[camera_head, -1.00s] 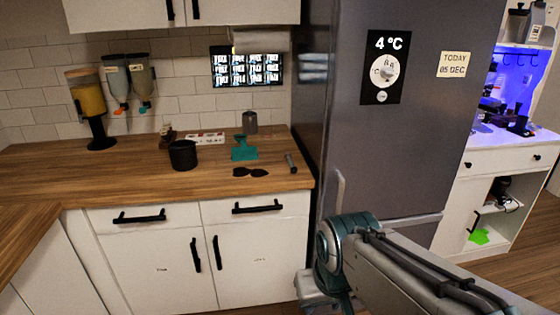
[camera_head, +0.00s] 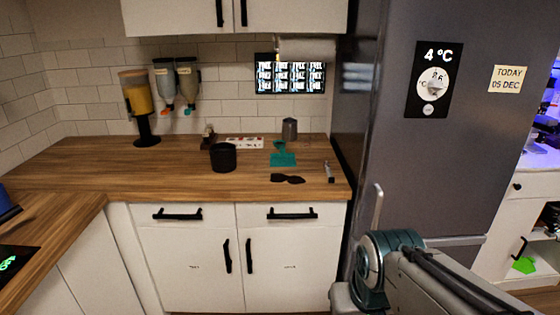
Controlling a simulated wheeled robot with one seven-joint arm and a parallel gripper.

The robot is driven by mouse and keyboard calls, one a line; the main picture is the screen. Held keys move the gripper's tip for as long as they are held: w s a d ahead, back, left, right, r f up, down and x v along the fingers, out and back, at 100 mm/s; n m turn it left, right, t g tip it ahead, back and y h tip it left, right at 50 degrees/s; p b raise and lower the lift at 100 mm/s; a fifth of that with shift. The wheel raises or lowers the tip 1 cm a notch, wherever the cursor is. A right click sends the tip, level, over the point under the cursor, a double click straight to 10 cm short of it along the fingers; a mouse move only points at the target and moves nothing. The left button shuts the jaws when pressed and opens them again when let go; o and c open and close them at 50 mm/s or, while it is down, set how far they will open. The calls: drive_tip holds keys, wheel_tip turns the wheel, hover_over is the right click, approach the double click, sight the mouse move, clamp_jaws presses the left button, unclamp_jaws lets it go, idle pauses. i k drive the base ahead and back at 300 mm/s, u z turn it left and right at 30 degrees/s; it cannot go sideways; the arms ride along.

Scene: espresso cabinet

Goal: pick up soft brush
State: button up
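I cannot surely tell which small thing on the wooden counter (camera_head: 170,180) is the soft brush. A slim grey and dark stick-like thing (camera_head: 329,172) lies near the counter's right end and may be it. A teal thing with a wide flat lower part and a narrower top (camera_head: 283,155) is to its left, farther back. A flat black two-lobed thing (camera_head: 288,179) lies in front of the teal one. My arm shows at the lower right, in front of the fridge, well apart from these things. My gripper is out of view.
A black cup (camera_head: 223,157) and a grey container (camera_head: 290,129) stand on the counter. A white strip (camera_head: 244,142) lies by the wall. The grey fridge (camera_head: 440,150) borders the counter's right end. The counter's left-middle is clear.

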sight(326, 164)
drive_tip(key=z, duration=0.35)
drive_tip(key=i, duration=1.75)
drive_tip(key=u, duration=0.3)
